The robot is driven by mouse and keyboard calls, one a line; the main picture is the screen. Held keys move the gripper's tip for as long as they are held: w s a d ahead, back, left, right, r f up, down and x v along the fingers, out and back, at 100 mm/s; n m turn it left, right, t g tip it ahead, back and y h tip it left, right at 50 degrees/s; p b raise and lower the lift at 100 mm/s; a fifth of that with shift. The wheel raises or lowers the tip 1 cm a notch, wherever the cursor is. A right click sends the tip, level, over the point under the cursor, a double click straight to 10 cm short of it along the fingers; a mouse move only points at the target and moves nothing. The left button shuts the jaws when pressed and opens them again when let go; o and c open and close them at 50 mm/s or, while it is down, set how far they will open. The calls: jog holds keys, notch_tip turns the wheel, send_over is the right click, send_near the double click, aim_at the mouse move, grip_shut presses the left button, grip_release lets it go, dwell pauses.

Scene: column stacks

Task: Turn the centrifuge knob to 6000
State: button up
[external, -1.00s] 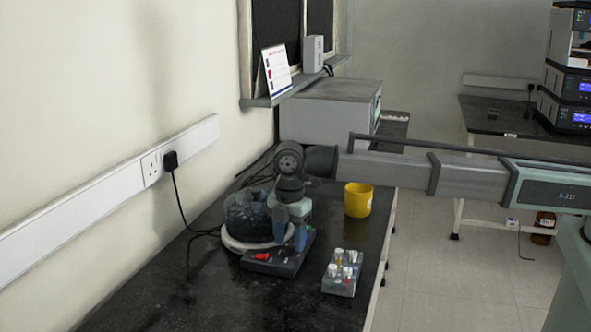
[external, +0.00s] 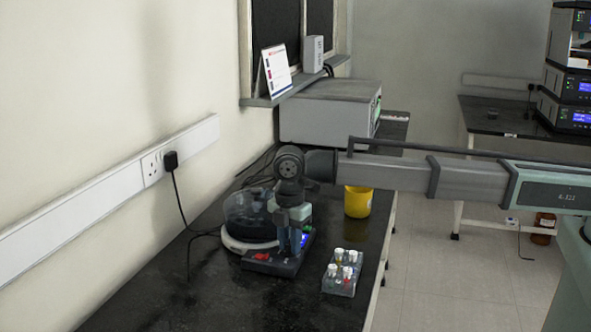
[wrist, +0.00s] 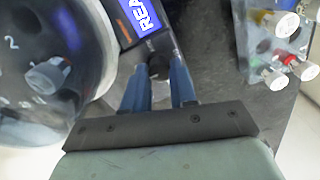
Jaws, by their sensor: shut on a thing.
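The centrifuge has a clear domed lid (external: 246,212) over a dark rotor on a white base, and a dark control panel (external: 262,262) with a red button at its front. My gripper (external: 291,250) points down at the panel. In the wrist view, my gripper's blue fingers (wrist: 160,82) are shut on a dark round knob (wrist: 158,64), mostly hidden between the fingertips. A blue display (wrist: 140,15) beside the knob shows the letters "REA"; the rest is cut off. No speed value can be read. Inside the lid (wrist: 50,60), a capped tube and slot numbers such as 2 show.
A clear rack of capped tubes (external: 341,275) stands right of the centrifuge; it also shows in the wrist view (wrist: 275,40). A yellow cup (external: 357,203) stands behind it, below my arm. The front of the bench is clear.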

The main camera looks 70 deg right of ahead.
jog(key=shift+m, duration=0.4)
grip_shut()
jog(key=m, duration=0.3)
jog(key=shift+w+m, duration=0.1)
jog(key=shift+m, duration=0.3)
jog(key=m, duration=1.3)
jog(key=shift+m, duration=0.3)
jog(key=o, duration=1)
grip_release()
jog(key=shift+c, duration=0.2)
